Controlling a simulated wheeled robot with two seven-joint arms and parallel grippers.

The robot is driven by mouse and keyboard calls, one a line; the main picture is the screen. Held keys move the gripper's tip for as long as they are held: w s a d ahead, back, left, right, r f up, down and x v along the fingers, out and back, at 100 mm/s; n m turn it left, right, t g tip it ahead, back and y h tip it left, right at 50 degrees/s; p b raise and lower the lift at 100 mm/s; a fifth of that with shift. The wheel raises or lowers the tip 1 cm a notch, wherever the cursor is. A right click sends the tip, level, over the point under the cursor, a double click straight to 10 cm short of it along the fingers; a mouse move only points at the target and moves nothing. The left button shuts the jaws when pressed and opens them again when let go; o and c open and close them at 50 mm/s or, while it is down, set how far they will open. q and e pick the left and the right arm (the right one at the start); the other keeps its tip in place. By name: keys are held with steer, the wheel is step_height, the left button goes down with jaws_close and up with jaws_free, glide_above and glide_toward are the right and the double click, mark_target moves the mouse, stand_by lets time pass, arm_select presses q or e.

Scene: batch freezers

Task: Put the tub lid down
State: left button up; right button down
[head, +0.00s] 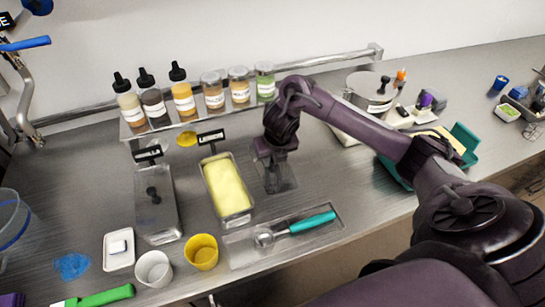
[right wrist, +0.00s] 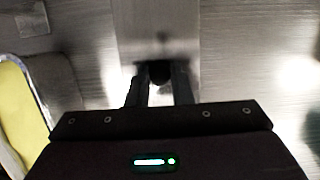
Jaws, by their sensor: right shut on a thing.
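My right gripper (head: 275,180) is shut on the dark knob of a flat metal tub lid (head: 286,186). The lid is just right of the open tub of yellow ice cream (head: 227,188), low over the counter; I cannot tell whether it touches. In the right wrist view, the fingers (right wrist: 160,85) close around the knob and the lid (right wrist: 158,25) stretches away beyond them. The yellow tub (right wrist: 18,110) shows at the left there. My left gripper is not in view.
A lidded metal tub (head: 157,215) stands left of the yellow one. A scoop with a teal handle (head: 305,224) lies on a tray in front. Yellow (head: 201,252) and white (head: 154,269) cups stand at the front. Bottles and jars (head: 184,98) line the back shelf.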

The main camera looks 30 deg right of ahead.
mark_target(276, 173)
steer(key=c, duration=1.5)
jaws_free()
steer(key=shift+c, duration=0.2)
steer(key=shift+o, duration=1.3)
steer(key=p+v, duration=0.6)
steer(key=v, duration=0.6)
steer(key=shift+p, duration=0.4)
steer(key=shift+r, duration=0.1)
